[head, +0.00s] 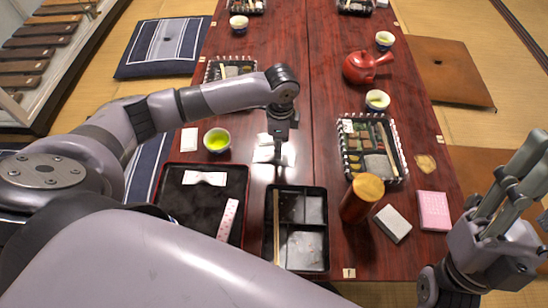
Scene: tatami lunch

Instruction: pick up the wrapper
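A small crumpled white paper (263,154), which looks like a wrapper, lies on the red table left of the centre seam. My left gripper (279,160) points down at its right edge and covers part of it. Its fingers are seen edge-on, so I cannot tell whether they are open or touch the paper. A pink-patterned paper strip (228,220) and a white twisted paper with pink (205,178) lie on the black tray (178,228); either could also be a wrapper. My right gripper (515,180) is raised at the right, open and empty, away from the table items.
A divided black box (302,211) with a chopstick stands in front of the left gripper. A green tea cup (217,140) is to its left. A brown canister (362,198), a filled bento (371,147), a pink box (433,211) and a red teapot (366,67) stand right.

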